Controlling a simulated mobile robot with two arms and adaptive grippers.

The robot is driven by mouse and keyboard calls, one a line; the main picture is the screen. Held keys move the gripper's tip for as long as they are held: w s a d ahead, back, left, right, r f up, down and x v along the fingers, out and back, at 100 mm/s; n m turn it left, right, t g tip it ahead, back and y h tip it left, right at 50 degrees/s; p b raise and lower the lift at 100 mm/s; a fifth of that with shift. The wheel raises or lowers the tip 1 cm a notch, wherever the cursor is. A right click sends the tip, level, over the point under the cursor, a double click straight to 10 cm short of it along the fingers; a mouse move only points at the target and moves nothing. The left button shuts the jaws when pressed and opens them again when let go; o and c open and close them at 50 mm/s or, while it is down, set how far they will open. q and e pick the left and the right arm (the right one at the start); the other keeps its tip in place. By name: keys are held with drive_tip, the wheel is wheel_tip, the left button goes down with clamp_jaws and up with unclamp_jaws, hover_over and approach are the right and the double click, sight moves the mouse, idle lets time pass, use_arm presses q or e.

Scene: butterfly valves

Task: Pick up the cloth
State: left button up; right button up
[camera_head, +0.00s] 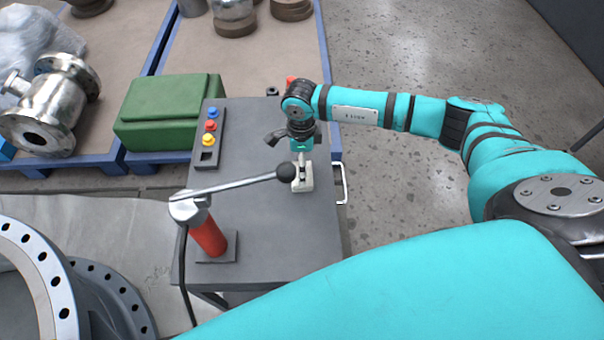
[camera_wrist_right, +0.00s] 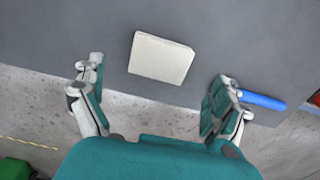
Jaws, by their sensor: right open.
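The cloth (camera_wrist_right: 161,58) is a cream, roughly square flat piece on the grey cart top. In the right wrist view it lies just beyond and between the fingers of my right gripper (camera_wrist_right: 158,84), which is open and empty. In the head view a cream patch that looks like the cloth (camera_head: 302,186) shows just in front of my right gripper (camera_head: 298,147), near the cart's right edge. The gripper hides part of that area, and the gap above the cart top is hard to judge. My left gripper is not in view.
A red post with a long metal lever (camera_head: 237,186) stands on the cart (camera_head: 258,236), its black knob close to the cloth. A button panel (camera_head: 209,137) and green box (camera_head: 168,112) are to the left. A blue stick (camera_wrist_right: 262,101) lies beside the right finger.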

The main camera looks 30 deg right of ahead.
drive_tip(key=shift+w+a+f+p, duration=0.1)
drive_tip(key=shift+f+p, duration=0.15)
drive_tip(key=shift+f, duration=1.15)
drive_tip(key=shift+a+f+p, duration=0.1)
drive_tip(key=shift+f+p, duration=0.1)
drive_tip(key=shift+f, duration=1.15)
drive_tip(key=shift+c, duration=0.3)
drive_tip(key=c, duration=1)
wheel_tip(320, 180, up, 10)
drive_tip(key=shift+d+r+b, duration=0.1)
drive_tip(key=shift+b, duration=0.35)
